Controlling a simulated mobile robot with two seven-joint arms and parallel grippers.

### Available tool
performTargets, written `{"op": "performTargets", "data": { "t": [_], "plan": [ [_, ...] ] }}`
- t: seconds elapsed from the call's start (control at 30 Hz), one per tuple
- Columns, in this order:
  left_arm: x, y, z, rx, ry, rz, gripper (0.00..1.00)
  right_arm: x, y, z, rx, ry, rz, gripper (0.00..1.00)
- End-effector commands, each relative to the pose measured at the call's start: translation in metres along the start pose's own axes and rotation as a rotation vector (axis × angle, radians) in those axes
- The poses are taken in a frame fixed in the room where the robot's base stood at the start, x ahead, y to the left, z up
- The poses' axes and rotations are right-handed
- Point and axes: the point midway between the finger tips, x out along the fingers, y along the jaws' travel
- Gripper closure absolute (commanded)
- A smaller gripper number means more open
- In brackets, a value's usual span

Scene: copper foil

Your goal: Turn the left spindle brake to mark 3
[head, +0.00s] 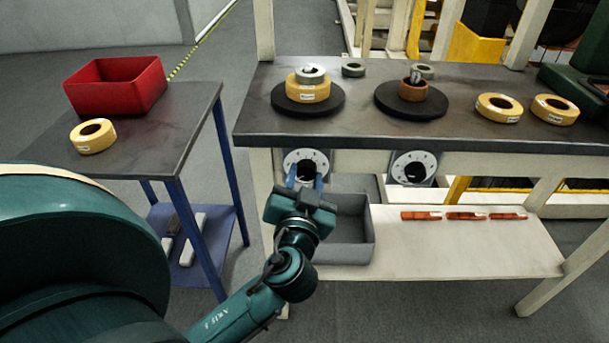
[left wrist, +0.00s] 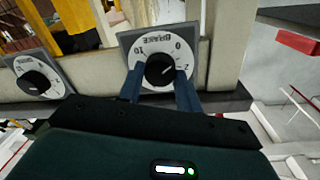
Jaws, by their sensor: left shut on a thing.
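The left spindle brake dial (head: 306,160) is a white numbered disc on a grey plate under the bench's front edge, with a black knob in its centre. In the left wrist view this dial (left wrist: 149,47) appears turned over, with the word BRAKE, and its black knob (left wrist: 160,68) sits between my fingers. My left gripper (head: 305,178) is shut on the knob, one blue finger on each side. It also shows in the left wrist view (left wrist: 159,88). A pale line shows on the knob, but I cannot tell its exact mark. My right gripper is out of view.
A second brake dial (head: 414,167) is mounted to the right. A grey bin (head: 358,238) stands on the lower shelf (head: 450,247) close by my gripper. The bench (head: 360,128) overhangs the dials. A side table (head: 150,160) with a red bin (head: 115,84) stands left.

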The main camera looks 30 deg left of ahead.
Motion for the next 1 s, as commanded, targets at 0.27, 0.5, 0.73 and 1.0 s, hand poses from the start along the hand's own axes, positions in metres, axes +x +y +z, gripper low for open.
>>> {"op": "performTargets", "data": {
  "t": [0.27, 0.5, 0.73, 1.0],
  "plan": [
    [0.001, -0.002, -0.005, 0.253, -0.017, 0.002, 0.88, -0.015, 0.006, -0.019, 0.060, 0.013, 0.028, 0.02],
    [0.001, -0.001, -0.006, 0.481, -0.032, 0.005, 0.88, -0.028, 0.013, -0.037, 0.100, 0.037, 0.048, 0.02],
    [0.001, -0.001, -0.006, 0.700, -0.047, 0.008, 0.88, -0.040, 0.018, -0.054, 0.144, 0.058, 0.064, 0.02],
    [0.001, -0.001, -0.006, 0.941, -0.062, 0.010, 0.88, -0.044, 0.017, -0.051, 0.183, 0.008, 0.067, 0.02]
  ]
}}
